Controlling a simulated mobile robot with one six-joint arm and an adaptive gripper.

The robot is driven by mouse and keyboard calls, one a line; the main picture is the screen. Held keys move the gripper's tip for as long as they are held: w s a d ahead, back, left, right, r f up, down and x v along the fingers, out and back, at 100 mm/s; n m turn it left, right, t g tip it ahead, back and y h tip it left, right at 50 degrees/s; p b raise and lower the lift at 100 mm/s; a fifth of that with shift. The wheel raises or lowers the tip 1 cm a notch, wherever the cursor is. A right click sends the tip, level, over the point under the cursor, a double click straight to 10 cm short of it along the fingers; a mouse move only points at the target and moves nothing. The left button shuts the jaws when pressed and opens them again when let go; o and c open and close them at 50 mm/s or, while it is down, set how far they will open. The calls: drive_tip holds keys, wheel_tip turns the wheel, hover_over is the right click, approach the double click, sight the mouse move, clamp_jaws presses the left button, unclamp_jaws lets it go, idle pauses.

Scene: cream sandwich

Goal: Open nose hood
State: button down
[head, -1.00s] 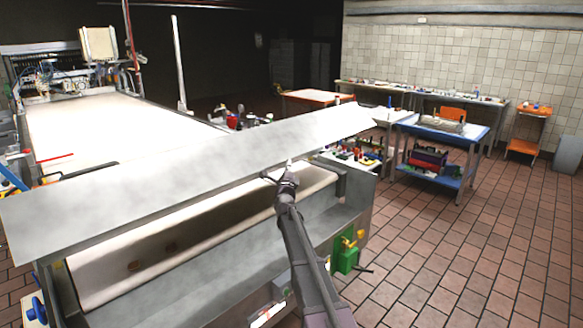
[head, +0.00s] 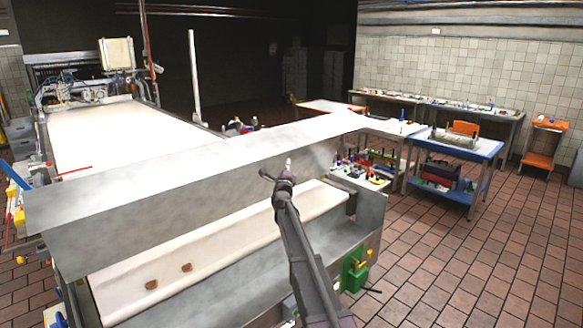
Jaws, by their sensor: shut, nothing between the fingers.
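The nose hood (head: 130,218) is a long grey metal cover lying across the near end of the conveyor machine. Its front face is tilted up, and the roller end with the cream belt (head: 225,240) shows beneath it. My gripper (head: 277,171) is shut and empty, in front of the hood's front face right of its middle. One finger overlaps the hood in the picture; I cannot tell whether it touches. My arm reaches in from the bottom of the view.
Two small brown pieces (head: 187,267) sit on the belt under the hood. A green box (head: 356,273) is fixed at the machine's right corner. A blue table (head: 458,144) stands to the right. The tiled floor on the right is clear.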

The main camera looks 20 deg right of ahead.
drive_tip(key=shift+w+a+r, duration=0.15)
drive_tip(key=shift+w+r, duration=0.15)
drive_tip(key=shift+r, duration=0.05)
drive_tip(key=shift+s, duration=0.15)
idle(0.3)
drive_tip(key=s+a+f+b, duration=0.1)
drive_tip(key=s+f+b, duration=0.1)
drive_tip(key=s, duration=1)
drive_tip(key=shift+s+a+f, duration=0.2)
drive_tip(key=shift+s+f, duration=0.05)
drive_tip(key=shift+f, duration=0.2)
